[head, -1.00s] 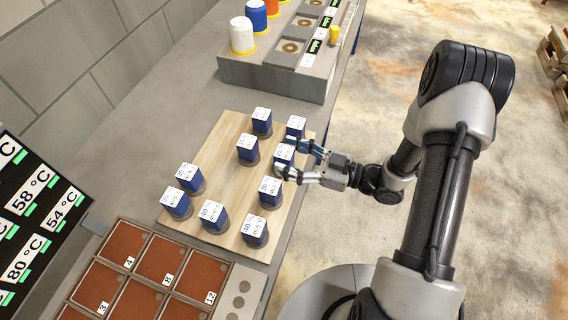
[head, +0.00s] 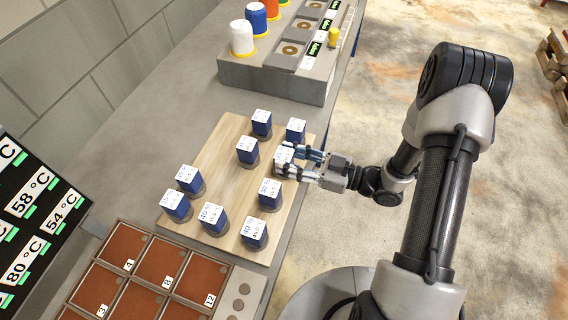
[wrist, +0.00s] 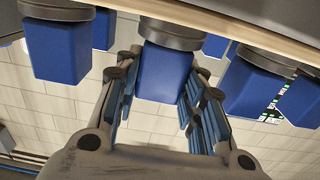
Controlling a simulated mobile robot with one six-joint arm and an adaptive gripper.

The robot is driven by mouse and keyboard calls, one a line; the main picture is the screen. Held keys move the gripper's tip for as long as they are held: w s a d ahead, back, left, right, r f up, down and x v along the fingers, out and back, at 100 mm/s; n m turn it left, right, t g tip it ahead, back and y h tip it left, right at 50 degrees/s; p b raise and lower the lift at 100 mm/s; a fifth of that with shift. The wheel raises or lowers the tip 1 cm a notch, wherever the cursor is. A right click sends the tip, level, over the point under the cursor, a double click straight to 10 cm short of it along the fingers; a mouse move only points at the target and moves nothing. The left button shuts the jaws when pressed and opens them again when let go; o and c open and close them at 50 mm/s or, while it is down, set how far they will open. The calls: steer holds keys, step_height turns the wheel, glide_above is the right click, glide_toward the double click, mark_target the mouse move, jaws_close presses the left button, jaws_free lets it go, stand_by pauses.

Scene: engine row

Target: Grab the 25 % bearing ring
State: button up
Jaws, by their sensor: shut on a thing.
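Several blue blocks with white printed tops and round grey bases stand on a light wooden board (head: 228,165) in the head view. My gripper (head: 290,162) reaches in from the right and is shut on one blue block (head: 284,152) at the board's right side. In the wrist view this held block (wrist: 165,72) sits between my gripper's blue finger pads (wrist: 160,100), with its grey base at the top of the picture. The small print on its top is partly covered and I cannot read it for certain. I cannot tell whether it is the 25 % one.
Close neighbours are a block (head: 296,130) behind and a block (head: 270,194) in front. A grey fixture (head: 270,78) with coloured caps stands at the far end. Brown compartments (head: 155,262) lie at the near end, beside a temperature panel (head: 35,215). The board's middle is bare.

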jaws_close()
